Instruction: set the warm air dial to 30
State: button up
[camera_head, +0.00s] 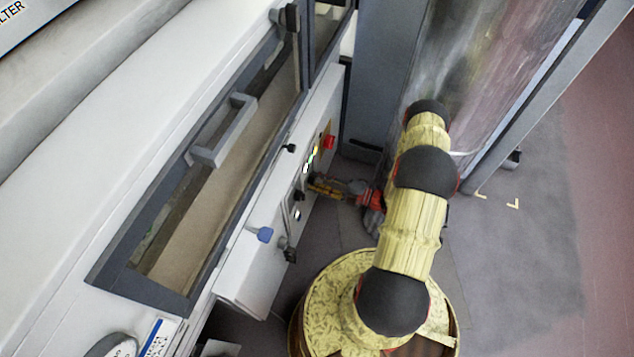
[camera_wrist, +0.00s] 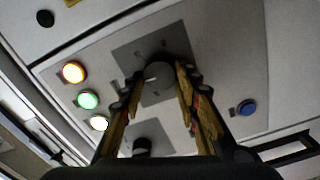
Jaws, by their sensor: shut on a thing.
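In the wrist view a round grey dial (camera_wrist: 158,76) sits on a square grey plate (camera_wrist: 128,56) on the pale control panel. My gripper (camera_wrist: 158,82) reaches in from below, its two yellow-sided fingers on either side of this dial and shut on it. A second dial (camera_wrist: 142,146) on its own grey plate shows lower down, partly between the fingers. No lettering or scale is readable, so I cannot tell the dial's setting. In the head view my gripper (camera_head: 318,187) is at the front panel of the white machine, and the held dial is hidden.
Lit orange (camera_wrist: 73,72), green (camera_wrist: 88,99) and white (camera_wrist: 99,122) buttons lie left of the dial. A blue button (camera_wrist: 247,107) lies to the right. In the head view a red button (camera_head: 329,142) and a blue-ended handle (camera_head: 262,234) stick out from the machine.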

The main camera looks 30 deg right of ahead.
jog(key=shift+w+d+r+m, duration=0.1)
jog(key=shift+r+m, duration=0.05)
jog(key=shift+m, duration=0.65)
jog(key=shift+w+d, duration=0.1)
jog(key=o, duration=1.1)
jog(key=shift+c, duration=0.2)
jog(key=shift+o, duration=0.5)
jog(key=v, duration=1.2)
